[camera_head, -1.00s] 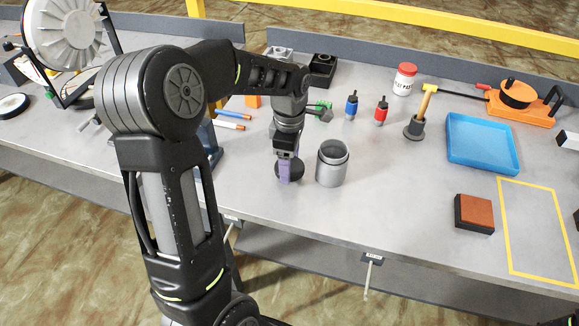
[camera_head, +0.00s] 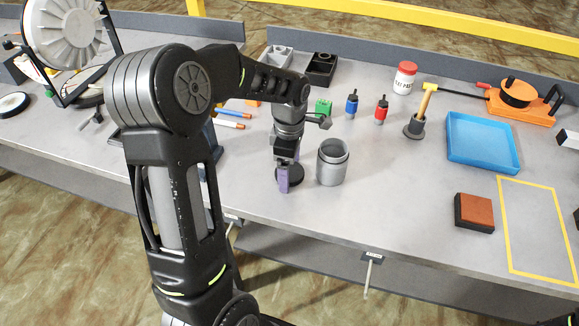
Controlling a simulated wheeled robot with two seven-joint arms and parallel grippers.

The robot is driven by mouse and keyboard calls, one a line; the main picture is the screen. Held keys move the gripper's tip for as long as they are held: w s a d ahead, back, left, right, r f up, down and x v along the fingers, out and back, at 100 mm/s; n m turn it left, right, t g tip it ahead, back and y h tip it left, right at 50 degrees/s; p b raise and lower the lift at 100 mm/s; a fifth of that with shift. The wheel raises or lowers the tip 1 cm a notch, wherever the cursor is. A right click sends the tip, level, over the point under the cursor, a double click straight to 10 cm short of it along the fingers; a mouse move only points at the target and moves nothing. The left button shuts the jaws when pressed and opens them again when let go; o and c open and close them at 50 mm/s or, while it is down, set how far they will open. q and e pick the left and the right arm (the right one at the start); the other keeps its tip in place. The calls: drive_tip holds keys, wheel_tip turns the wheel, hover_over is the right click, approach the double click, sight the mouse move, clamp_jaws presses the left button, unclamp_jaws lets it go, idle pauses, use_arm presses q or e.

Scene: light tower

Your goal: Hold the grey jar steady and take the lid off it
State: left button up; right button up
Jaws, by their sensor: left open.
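The grey jar (camera_head: 332,165) stands upright on the bench, its mouth open at the top. A dark round lid (camera_head: 294,180) lies on the bench just left of the jar, apart from it. My left gripper (camera_head: 288,173) is over the lid, its purple fingers spread and pointing down. One finger stands in front of the lid and hides part of it. I cannot tell whether the fingers touch the lid. My right gripper is not in view.
A blue tray (camera_head: 482,142), a brown-topped block (camera_head: 474,212) and a yellow taped outline (camera_head: 505,232) are to the right.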

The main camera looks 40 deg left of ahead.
use_arm(q)
wheel_tip(320, 180, up, 12)
drive_tip(key=shift+r, duration=0.15)
idle(0.5)
idle(0.7)
